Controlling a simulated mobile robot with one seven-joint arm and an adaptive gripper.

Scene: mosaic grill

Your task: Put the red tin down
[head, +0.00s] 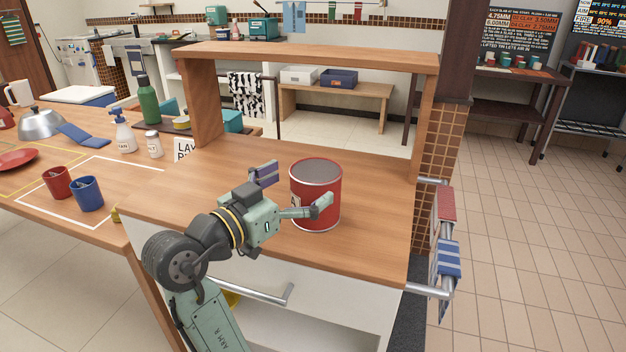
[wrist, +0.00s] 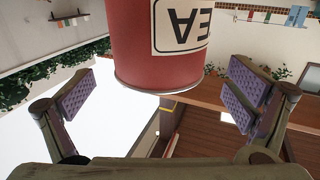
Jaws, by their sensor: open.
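The red tin (head: 315,197) stands upright on the wooden counter (head: 375,240), a little right of the middle in the head view. It has a silver rim and a grey top. In the wrist view the red tin (wrist: 150,60) fills the upper middle, with a white label of upside-down dark letters. My gripper (head: 292,188) is open beside the tin, its two fingers spread. In the wrist view my gripper (wrist: 160,97) shows a purple pad on each side, both apart from the tin. The tin's far side is hidden.
A wooden shelf (head: 310,55) rises behind the tin on side posts. Red and blue cups (head: 87,194), a green bottle (head: 147,100) and a spray bottle (head: 123,132) stand on the table at left. The counter around the tin is clear.

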